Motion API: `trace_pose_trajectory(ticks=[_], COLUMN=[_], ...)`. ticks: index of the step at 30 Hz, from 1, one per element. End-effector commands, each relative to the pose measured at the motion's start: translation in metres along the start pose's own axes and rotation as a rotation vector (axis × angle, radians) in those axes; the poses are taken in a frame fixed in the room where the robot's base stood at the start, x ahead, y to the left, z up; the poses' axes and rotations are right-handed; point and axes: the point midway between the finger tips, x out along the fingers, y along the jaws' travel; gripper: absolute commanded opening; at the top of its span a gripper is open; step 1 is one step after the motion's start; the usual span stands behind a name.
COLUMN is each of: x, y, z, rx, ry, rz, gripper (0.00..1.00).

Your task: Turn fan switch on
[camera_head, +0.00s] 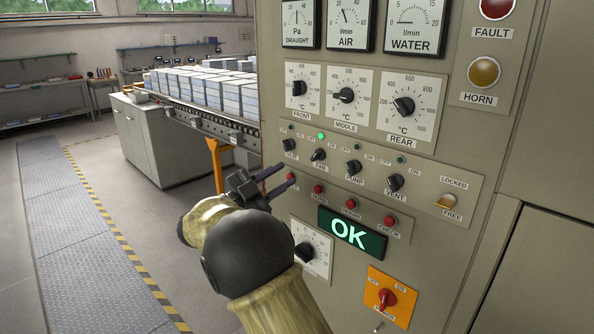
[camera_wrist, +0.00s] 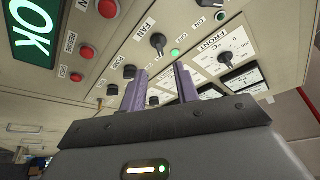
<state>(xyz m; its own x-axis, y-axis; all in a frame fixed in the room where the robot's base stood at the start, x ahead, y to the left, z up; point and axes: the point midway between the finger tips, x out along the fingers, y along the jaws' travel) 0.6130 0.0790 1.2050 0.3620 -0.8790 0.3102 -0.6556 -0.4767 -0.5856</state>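The fan switch (camera_head: 318,155) is a small black knob above the FAN label, in the switch row of the beige control panel. It also shows in the wrist view (camera_wrist: 158,42). The indicator lamp (camera_head: 321,135) above it glows green; this lit lamp is also in the wrist view (camera_wrist: 176,53). The other lamps in the row look dark. My gripper (camera_head: 288,175) is in front of the panel, lower left of the fan switch, its two purple fingers apart and nothing between them. The wrist view (camera_wrist: 160,70) also shows the gap. The fingers look clear of the knob.
The pump knob (camera_head: 352,167) and vent knob (camera_head: 395,183) are to the right. A row of red buttons, including one (camera_head: 351,204), and a green OK display (camera_head: 352,232) are below. A conveyor (camera_head: 215,124) with stacked blocks stands left. Open floor lies at left.

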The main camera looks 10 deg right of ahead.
Motion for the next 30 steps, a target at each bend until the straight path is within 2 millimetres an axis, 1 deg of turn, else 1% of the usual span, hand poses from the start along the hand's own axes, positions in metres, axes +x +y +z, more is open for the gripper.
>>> trace_pose_trajectory(ticks=[1, 6, 9, 13, 17, 25, 28, 30], x=[-0.012, -0.046, -0.064, -0.080, -0.086, -0.086, -0.081, -0.073], y=[0.000, 0.000, 0.000, 0.000, 0.000, 0.000, -0.002, -0.005], z=[0.002, 0.002, 0.002, 0.001, 0.000, 0.000, 0.002, 0.005], rx=[0.001, 0.000, 0.000, 0.001, 0.000, 0.000, 0.002, 0.004], ry=[-0.002, -0.003, -0.003, -0.002, 0.000, 0.000, -0.012, -0.035], rz=[-0.003, -0.002, -0.003, -0.001, 0.001, 0.000, -0.014, -0.043], gripper=[0.31, 0.31, 0.31, 0.31, 0.31, 0.31, 0.31, 0.31])
